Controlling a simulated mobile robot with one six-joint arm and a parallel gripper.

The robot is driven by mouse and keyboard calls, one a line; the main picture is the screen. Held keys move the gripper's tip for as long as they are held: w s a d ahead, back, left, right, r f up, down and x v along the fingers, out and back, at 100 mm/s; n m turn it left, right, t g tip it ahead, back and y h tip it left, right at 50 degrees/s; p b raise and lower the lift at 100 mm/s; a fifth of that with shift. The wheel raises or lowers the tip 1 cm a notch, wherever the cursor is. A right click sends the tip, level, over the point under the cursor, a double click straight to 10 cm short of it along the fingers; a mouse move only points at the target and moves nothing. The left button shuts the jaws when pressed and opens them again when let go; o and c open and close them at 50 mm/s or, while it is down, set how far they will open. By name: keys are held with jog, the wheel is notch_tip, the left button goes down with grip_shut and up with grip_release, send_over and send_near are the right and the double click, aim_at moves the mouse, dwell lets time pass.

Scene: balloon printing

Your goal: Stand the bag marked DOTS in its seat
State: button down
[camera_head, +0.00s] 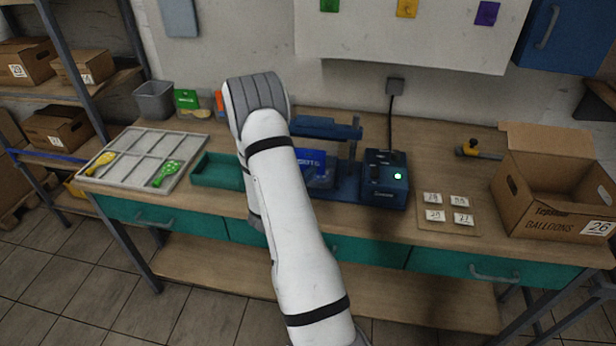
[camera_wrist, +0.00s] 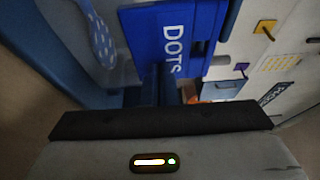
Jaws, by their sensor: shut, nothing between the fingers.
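The bag marked DOTS (camera_head: 308,160) is at the blue machine in the middle of the bench, partly hidden by my arm. It has a blue upper part and a clear lower part. In the wrist view the bag (camera_wrist: 176,38) fills the upper middle, turned sideways, with a blue dotted balloon (camera_wrist: 101,40) in its clear part. My gripper (camera_wrist: 165,120) is shut and empty, and the bag appears beyond it, apart from it. In the head view the gripper is hidden behind my arm. I cannot make out the DOTS seat.
A green bag (camera_head: 187,100) and an orange one (camera_head: 219,102) stand at the back left near a grey bin (camera_head: 154,100). A divided tray (camera_head: 140,152), a teal tray (camera_head: 218,172) and an open carton (camera_head: 545,200) occupy the bench.

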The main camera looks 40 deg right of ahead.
jog(key=s+b+v, duration=0.2)
jog(key=v, duration=1.1)
jog(key=shift+s+d, duration=0.3)
jog(key=shift+d, duration=0.2)
